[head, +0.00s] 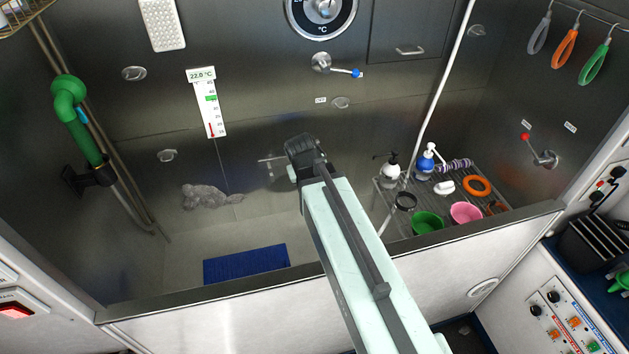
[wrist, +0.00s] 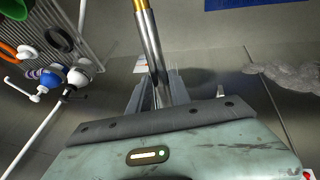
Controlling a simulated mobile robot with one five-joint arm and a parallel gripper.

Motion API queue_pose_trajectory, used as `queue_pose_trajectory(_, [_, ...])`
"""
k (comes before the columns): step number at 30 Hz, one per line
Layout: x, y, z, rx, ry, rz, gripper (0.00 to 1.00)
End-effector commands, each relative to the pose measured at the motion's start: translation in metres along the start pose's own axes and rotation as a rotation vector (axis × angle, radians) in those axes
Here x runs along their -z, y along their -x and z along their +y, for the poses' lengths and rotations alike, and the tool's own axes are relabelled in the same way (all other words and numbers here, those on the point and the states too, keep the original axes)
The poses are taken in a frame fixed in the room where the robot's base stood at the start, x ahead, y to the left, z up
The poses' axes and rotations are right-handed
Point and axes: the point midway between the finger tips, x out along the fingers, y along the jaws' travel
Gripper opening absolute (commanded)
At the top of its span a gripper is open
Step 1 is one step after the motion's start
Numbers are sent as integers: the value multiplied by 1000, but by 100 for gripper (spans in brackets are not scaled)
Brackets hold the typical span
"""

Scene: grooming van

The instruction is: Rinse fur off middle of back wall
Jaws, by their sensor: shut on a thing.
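A grey matted fur clump (head: 205,196) shows low at the back of the tub, left of my gripper. I cannot tell whether it clings to the wall or lies at its foot. It also shows at the right of the wrist view (wrist: 290,75). The dark metal back wall (head: 260,110) rises behind it. My gripper (head: 280,168) is inside the tub, apart from the fur. In the wrist view my gripper (wrist: 155,92) is shut on a metal rod (wrist: 153,55) with a gold-coloured end. In the head view the jaws are mostly hidden behind my wrist.
A blue mat (head: 246,264) lies on the tub floor. A rack (head: 400,218) at right holds bottles, bowls and rings. A white pole (head: 440,85) stands beside it. A green pipe (head: 75,115) is on the left wall. The tub's front rim (head: 220,292) crosses below my arm.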

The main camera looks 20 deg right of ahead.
Motion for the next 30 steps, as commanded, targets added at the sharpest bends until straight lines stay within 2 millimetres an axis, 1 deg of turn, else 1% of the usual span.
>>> queue_pose_trajectory(3, [0,1,-3,0,0,0,0])
queue_pose_trajectory(11, [0,1,-3,0,0,1,0])
queue_pose_trajectory(21, [-1,-2,8,0,0,1,0])
queue_pose_trajectory(30, [-1,-2,9,0,0,1,0])
